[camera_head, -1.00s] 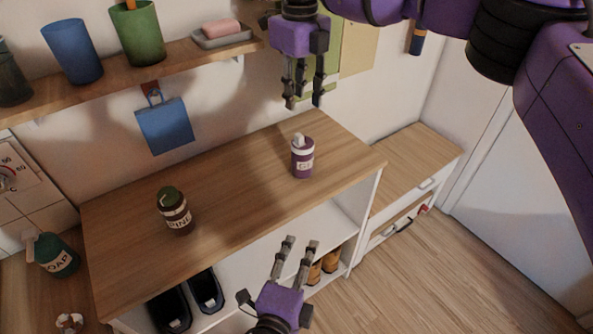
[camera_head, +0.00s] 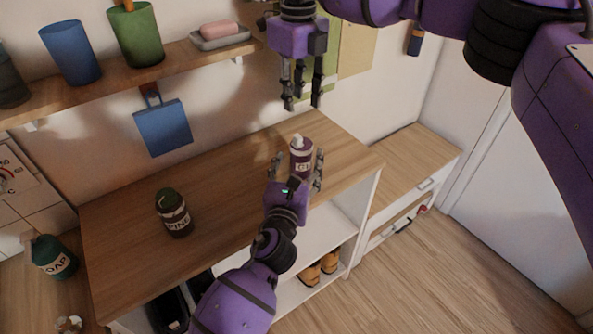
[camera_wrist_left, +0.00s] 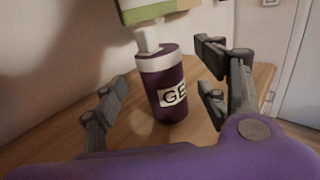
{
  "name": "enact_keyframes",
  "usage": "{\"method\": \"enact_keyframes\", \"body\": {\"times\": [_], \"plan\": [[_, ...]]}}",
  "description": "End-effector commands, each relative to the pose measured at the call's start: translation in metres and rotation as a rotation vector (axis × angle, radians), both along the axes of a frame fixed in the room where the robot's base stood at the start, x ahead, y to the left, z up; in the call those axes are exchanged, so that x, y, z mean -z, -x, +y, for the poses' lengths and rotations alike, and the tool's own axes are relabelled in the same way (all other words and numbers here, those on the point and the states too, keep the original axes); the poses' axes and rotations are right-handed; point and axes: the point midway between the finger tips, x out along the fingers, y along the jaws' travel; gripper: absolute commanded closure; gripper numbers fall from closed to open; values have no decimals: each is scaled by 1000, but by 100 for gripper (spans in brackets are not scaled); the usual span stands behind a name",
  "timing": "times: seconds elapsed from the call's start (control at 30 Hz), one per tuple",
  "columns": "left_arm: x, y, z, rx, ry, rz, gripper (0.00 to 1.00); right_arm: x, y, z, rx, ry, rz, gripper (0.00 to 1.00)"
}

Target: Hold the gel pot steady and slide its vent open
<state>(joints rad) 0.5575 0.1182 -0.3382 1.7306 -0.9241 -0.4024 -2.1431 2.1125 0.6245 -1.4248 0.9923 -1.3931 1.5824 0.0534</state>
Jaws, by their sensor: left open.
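The gel pot (camera_head: 301,158) is a purple cylinder with a white band, a pale raised piece on top and a "GE" label. It stands upright near the right end of the wooden top. My left gripper (camera_head: 298,171) is open, with its fingers on both sides of the pot. In the left wrist view the pot (camera_wrist_left: 172,97) stands between the spread fingers, with gaps on both sides. My right gripper (camera_head: 301,100) is above the pot, pointing down with its fingers apart and nothing between them. The vent's state is too small to tell.
A dark jar with a green lid (camera_head: 173,212) stands to the left on the wooden cabinet top (camera_head: 125,245). A wall shelf (camera_head: 110,83) holds cups and a soap dish (camera_head: 220,38). A blue bag (camera_head: 163,127) hangs below it. A lower bench (camera_head: 415,160) stands right.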

Motion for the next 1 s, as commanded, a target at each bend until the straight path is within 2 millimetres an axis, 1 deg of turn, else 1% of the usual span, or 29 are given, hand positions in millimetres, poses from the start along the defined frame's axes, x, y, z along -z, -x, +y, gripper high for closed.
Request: {"method": "enact_keyframes", "body": {"times": [0.03,0.1,0.3,0.43,0.67,1.0], "plan": [[-1,-9,-3,1,2,-1,33,0,0,0,0,0,0,69],[-1,-19,-4,0,3,1,33,0,0,0,0,0,0,69],[0,-39,-8,1,4,2,33,0,0,0,0,0,0,69],[0,-44,-8,2,4,1,33,0,0,0,0,0,0,69],[0,-44,-8,2,4,1,33,0,0,0,0,0,0,69],[0,-44,-8,2,4,1,78,0,0,0,0,0,0,69]]}}
